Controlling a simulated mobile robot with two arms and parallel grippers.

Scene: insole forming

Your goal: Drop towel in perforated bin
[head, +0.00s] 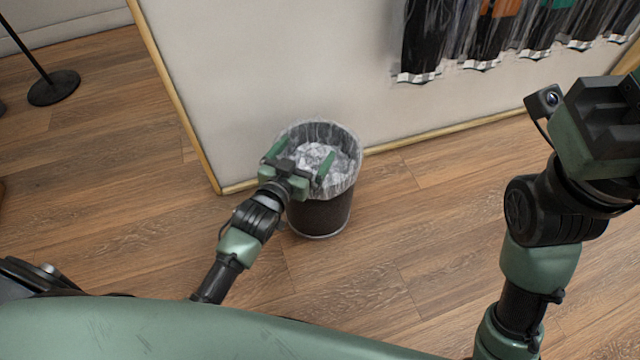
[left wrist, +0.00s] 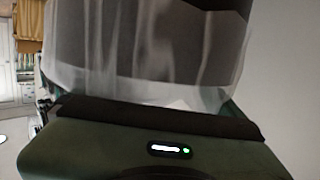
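The bin (head: 322,215) is a dark round bin with a clear plastic liner folded over its rim, standing on the floor against the wall panel. A crumpled whitish, grey-patterned heap (head: 314,155) lies inside it; I cannot tell whether this is the towel or liner. My left gripper (head: 299,160) is over the bin mouth with its two green fingers spread wide, and nothing is clearly held between them. In the left wrist view the translucent liner (left wrist: 150,50) fills the space beyond the gripper. My right gripper (head: 602,125) is raised at the right edge, its fingers not clearly visible.
A pale wall panel (head: 280,60) with wooden trim stands right behind the bin. Plastic-covered garments (head: 430,45) hang at the upper right. A black round stand base (head: 54,88) is at the upper left. The wooden floor (head: 420,230) right of the bin is clear.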

